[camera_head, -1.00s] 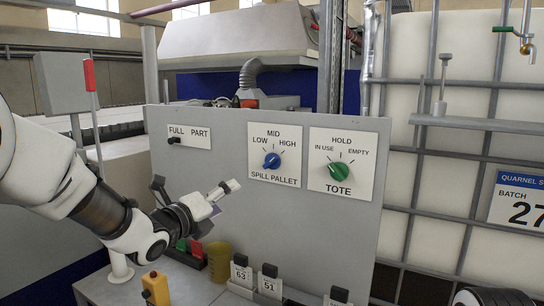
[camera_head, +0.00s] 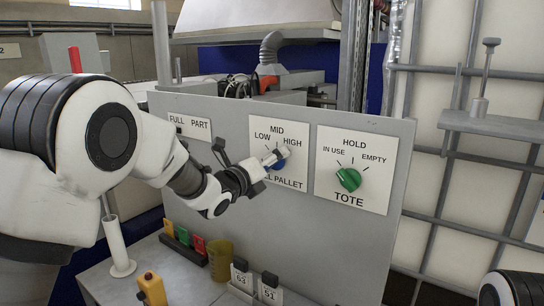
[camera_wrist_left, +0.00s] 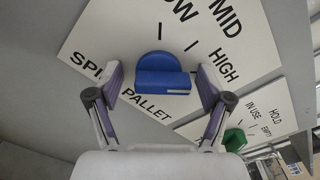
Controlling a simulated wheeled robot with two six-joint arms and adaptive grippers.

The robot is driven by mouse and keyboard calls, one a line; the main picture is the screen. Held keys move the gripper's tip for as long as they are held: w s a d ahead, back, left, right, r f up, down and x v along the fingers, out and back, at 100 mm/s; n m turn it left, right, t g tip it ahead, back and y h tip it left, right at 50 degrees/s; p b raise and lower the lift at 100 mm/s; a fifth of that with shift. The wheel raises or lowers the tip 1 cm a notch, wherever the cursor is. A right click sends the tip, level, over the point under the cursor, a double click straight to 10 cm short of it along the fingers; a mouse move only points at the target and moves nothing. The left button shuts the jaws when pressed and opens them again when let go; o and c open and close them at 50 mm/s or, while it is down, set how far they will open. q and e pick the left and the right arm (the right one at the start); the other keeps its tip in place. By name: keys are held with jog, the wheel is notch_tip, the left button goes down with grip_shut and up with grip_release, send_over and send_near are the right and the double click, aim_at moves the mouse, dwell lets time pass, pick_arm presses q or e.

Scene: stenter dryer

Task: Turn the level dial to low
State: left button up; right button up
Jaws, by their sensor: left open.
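The blue level dial (camera_head: 281,163) sits on a white plate (camera_head: 292,184) lettered LOW, MID, HIGH and SPILL PALLET, on an upright grey panel. In the left wrist view the blue dial (camera_wrist_left: 162,78) shows a raised grip bar, with a white mark at its right end, on the HIGH side. My left gripper (camera_wrist_left: 159,76) is open, with one finger on each side of the dial and a gap at both. In the head view my left gripper (camera_head: 272,160) partly covers the dial and plate. My right gripper is not in view.
A green TOTE dial (camera_head: 348,179) is right of the blue dial, and a FULL/PART switch plate (camera_head: 190,127) is left of it. Below stand a yellow cup (camera_head: 221,262), a yellow box (camera_head: 152,289) and small numbered black-topped blocks (camera_head: 240,275).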

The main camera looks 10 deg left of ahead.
pick_arm(q)
jog(key=shift+s+a+r, duration=0.25)
jog(key=shift+s+a, duration=0.05)
jog(key=shift+s, duration=0.15)
jog(key=shift+s+r, duration=0.1)
jog(key=shift+s, duration=0.15)
jog(key=c, duration=0.6)
jog(key=shift+a, duration=0.1)
jog(key=c, duration=0.6)
jog(key=shift+o, duration=0.2)
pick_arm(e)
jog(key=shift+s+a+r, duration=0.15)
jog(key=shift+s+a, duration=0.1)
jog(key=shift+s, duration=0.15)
